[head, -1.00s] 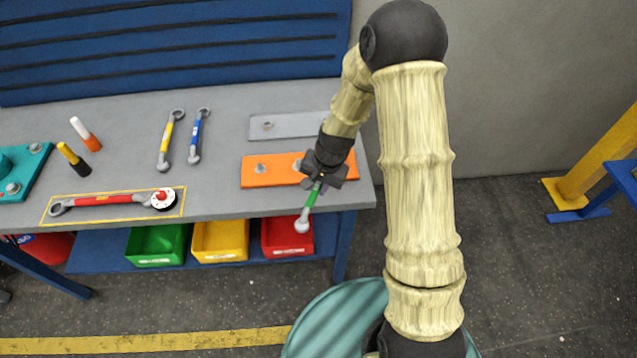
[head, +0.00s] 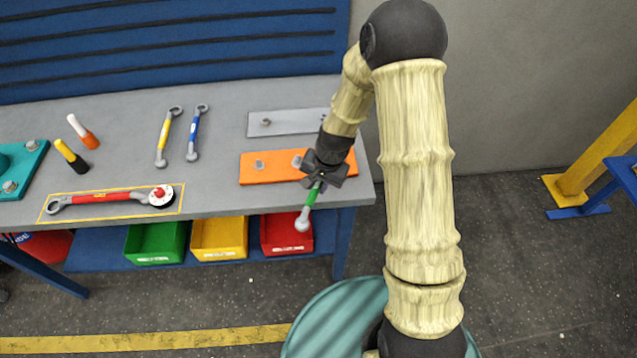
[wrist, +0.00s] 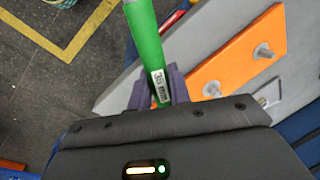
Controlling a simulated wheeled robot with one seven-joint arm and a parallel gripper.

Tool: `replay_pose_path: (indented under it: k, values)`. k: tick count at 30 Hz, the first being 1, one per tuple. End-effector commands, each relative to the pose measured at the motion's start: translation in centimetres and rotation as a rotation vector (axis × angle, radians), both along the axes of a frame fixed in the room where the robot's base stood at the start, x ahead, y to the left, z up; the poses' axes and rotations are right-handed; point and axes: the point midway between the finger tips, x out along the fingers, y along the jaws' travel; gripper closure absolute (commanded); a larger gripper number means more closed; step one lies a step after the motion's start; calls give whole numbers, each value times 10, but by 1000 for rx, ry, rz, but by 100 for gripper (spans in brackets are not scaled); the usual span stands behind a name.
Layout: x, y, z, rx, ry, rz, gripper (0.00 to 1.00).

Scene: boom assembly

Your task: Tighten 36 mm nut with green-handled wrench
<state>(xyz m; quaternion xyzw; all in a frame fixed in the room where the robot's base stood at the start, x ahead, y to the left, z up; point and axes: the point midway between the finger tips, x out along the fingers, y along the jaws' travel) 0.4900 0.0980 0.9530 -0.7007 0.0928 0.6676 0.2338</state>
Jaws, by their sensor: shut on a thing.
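My gripper (head: 322,180) is shut on the green-handled wrench (head: 313,196) above the front edge of the bench, at its right end. The wrench's grey head (head: 303,222) hangs out past the edge, towards the camera. In the wrist view the green handle (wrist: 147,38), with a "36 mm" label, sits between my purple gripper fingers (wrist: 158,90). An orange plate (head: 248,176) lies just behind my gripper. It carries a bolt or nut at left (head: 259,166) and one near the middle (head: 297,161); my arm hides its right part. Nut sizes cannot be read.
A grey plate (head: 285,122) lies behind the orange one. Yellow (head: 164,138) and blue (head: 194,135) wrenches, two markers, and a red torque wrench (head: 105,198) lie further left. Green, yellow and red bins (head: 285,248) stand under the bench front. The bench between the tools and plates is clear.

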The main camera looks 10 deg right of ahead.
Motion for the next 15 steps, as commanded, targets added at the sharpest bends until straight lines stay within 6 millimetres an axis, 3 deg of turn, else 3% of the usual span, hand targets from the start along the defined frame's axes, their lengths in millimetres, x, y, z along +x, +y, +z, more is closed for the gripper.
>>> replay_pose_path:
  k: [15]
  values:
    - [0,0,-13,0,-1,0,100]
